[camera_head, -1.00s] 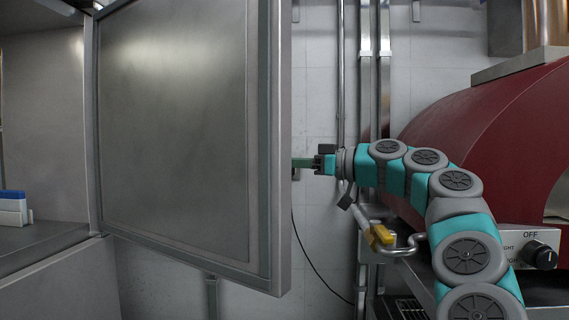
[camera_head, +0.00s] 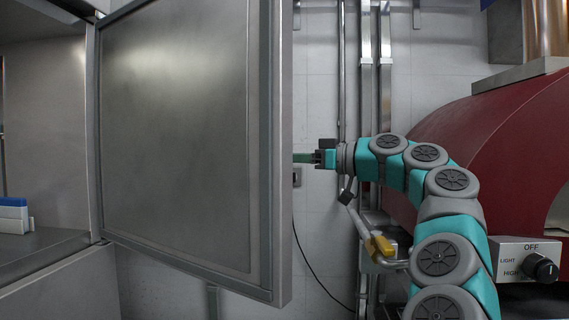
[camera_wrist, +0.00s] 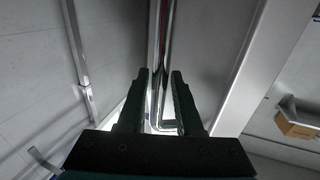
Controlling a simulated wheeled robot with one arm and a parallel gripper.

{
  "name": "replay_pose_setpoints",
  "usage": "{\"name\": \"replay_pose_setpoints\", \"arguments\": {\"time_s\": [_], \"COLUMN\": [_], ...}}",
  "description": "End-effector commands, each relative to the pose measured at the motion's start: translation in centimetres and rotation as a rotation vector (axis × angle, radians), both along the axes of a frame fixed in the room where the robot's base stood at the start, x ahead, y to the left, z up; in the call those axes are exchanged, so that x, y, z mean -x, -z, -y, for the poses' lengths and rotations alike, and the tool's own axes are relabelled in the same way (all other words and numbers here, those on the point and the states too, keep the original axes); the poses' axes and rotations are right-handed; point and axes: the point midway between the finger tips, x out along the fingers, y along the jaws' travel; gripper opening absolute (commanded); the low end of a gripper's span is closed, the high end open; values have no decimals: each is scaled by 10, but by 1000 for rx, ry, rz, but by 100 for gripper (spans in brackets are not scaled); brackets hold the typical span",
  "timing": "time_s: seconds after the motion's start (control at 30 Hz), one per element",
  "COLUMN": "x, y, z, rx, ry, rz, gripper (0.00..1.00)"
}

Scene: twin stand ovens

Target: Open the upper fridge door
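The upper fridge door (camera_head: 180,140) stands swung wide open in the head view, its inner face toward me. Its hinge side is at the left, on the fridge cabinet (camera_head: 55,145). My gripper (camera_head: 303,158) is beyond the door's free edge, on the outer side, with its fingertips partly hidden by the edge. In the wrist view, a shiny vertical handle bar (camera_wrist: 163,60) runs along the door's outer face. My gripper (camera_wrist: 159,75) has its two dark fingers apart, with the bar's lower end showing between them. Contact with the bar is unclear.
A red domed oven (camera_head: 490,125) with a control knob (camera_head: 541,267) stands at the right, behind my arm. Metal pipes (camera_head: 366,90) run up the tiled wall, with a yellow-handled valve (camera_head: 380,246) lower down. White and blue boxes (camera_head: 13,214) sit inside the fridge.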

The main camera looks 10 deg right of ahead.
Motion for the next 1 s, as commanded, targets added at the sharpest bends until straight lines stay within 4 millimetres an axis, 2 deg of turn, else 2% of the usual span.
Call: {"name": "replay_pose_setpoints", "arguments": {"time_s": [0.37,1.0], "x": [23,91], "y": [-1,-10], "z": [2,10], "rx": [-2,-1], "ry": [-4,-2], "rz": [-1,0], "gripper": [35,35]}}
